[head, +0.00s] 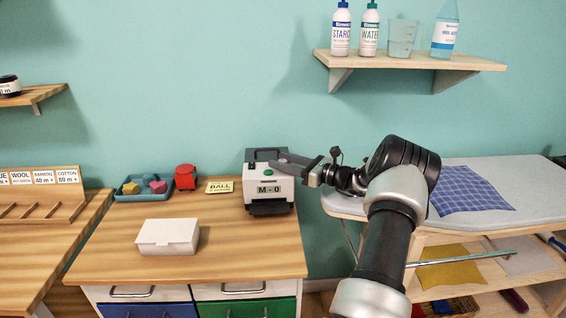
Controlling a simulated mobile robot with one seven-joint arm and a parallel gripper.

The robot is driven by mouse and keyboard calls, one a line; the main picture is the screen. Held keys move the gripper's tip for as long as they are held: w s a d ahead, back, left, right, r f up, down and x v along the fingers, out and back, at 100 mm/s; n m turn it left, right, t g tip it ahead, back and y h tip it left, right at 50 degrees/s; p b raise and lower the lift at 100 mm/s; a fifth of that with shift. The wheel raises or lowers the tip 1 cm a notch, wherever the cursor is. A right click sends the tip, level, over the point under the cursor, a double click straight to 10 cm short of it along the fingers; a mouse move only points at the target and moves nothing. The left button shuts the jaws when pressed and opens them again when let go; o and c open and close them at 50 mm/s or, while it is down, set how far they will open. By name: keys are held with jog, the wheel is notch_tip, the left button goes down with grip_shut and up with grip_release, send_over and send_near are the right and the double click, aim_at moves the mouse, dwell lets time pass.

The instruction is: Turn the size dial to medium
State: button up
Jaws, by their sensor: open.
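A white-and-black machine (252,193) stands at the back right of the wooden worktop. Its front display (268,189) reads "M - 0", and a small green button (252,168) is above it on the left. My gripper (281,163) reaches in from the right over the machine's upper right front. It is open, with the fingertips pointing left. The fingers overlap the machine's face, so I cannot tell whether they touch it. I cannot make out the size dial; it may be hidden behind my gripper.
A yellow "BALL" card (219,187), a red object (185,177) and a teal tray (130,191) with small blocks are left of the machine. A white box (168,236) sits in front. An ironing board (520,190) is at right. The worktop's front right is clear.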

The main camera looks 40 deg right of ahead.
jog(key=p+v, duration=0.1)
jog(key=v, duration=1.6)
jog(key=shift+s+d+p, duration=0.1)
jog(key=shift+s+p, duration=0.05)
jog(key=shift+p, duration=0.2)
